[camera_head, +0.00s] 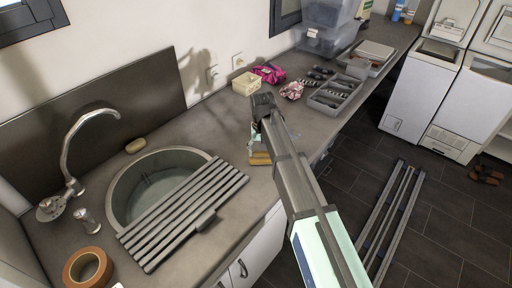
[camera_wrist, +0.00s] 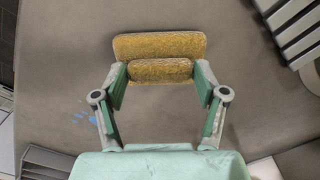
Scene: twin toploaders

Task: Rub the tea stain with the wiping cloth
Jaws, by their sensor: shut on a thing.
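The wiping cloth, a folded mustard-yellow textured piece (camera_wrist: 160,45), is between my gripper's fingers (camera_wrist: 160,78) in the wrist view. Its nearer fold is pinched by the green finger pads and a wider part lies just beyond the tips. In the head view the cloth (camera_head: 260,158) shows under my gripper (camera_head: 258,143), low over the counter right of the sink. I cannot tell whether it touches the surface. I make out no brown tea stain in either view; the cloth, gripper and arm hide part of the counter.
The grey counter (camera_head: 218,118) is clear around the cloth. A slatted drainer (camera_head: 185,212) lies across the round sink (camera_head: 125,180) to the left. A cream box (camera_head: 245,84), pink cloths and a grey cutlery tray (camera_head: 335,95) stand farther back. A blue mark (camera_wrist: 85,118) shows beside my gripper.

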